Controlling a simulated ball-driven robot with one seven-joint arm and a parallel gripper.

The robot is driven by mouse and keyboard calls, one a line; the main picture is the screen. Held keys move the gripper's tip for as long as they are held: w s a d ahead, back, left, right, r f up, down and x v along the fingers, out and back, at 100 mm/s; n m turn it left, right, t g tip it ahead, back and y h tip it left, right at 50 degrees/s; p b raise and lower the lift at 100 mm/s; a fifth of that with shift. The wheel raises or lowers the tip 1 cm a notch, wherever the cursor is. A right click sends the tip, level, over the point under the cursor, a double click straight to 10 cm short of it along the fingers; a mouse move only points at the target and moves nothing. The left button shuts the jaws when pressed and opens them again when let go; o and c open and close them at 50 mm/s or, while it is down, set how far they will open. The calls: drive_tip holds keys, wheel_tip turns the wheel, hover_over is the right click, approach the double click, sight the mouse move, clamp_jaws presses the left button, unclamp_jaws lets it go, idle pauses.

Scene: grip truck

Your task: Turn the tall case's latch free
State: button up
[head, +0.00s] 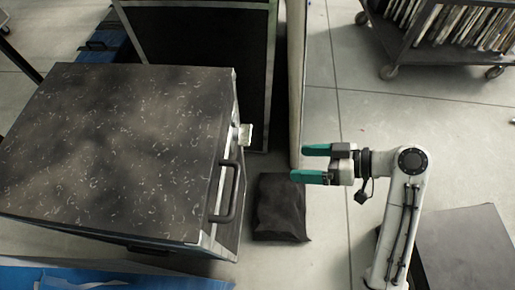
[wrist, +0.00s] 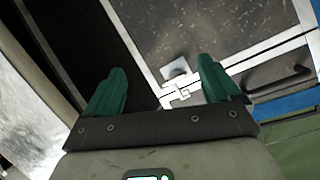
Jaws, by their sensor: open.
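The tall case (head: 115,150) is a dark, speckled box with metal edges at the left in the head view. A metal latch (head: 245,134) sticks out from its right side near the top edge. In the wrist view the latch (wrist: 182,92) shows between the green fingertips, on the metal edge of the case. My gripper (head: 308,163) is open and empty, to the right of the latch and apart from it in the head view. It also shows in the wrist view (wrist: 165,88). A black handle (head: 228,192) is on the case's same side, nearer than the latch.
A dark bag-like object (head: 281,208) lies on the floor below my gripper. A tall dark panelled case (head: 205,60) stands behind. A wheeled cart (head: 445,40) is at the back right. Blue material (head: 110,280) lies along the front left. Floor between cart and arm is clear.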

sight(242, 129)
drive_tip(key=w+a+r+n+g+y+b, duration=0.1)
drive_tip(key=w+a+n+y+b, duration=0.1)
drive_tip(key=a+b, duration=0.3)
drive_tip(key=w+a+r+n+y+b, duration=0.1)
drive_tip(key=w+a+n+y+b, duration=0.2)
drive_tip(key=a, duration=0.5)
drive_tip(key=shift+a+r+n+g+b, duration=0.15)
drive_tip(key=shift+r+n+g+b, duration=0.25)
drive_tip(key=shift+n+b, duration=0.4)
drive_tip(key=shift+c, duration=0.2)
drive_tip(key=c, duration=1)
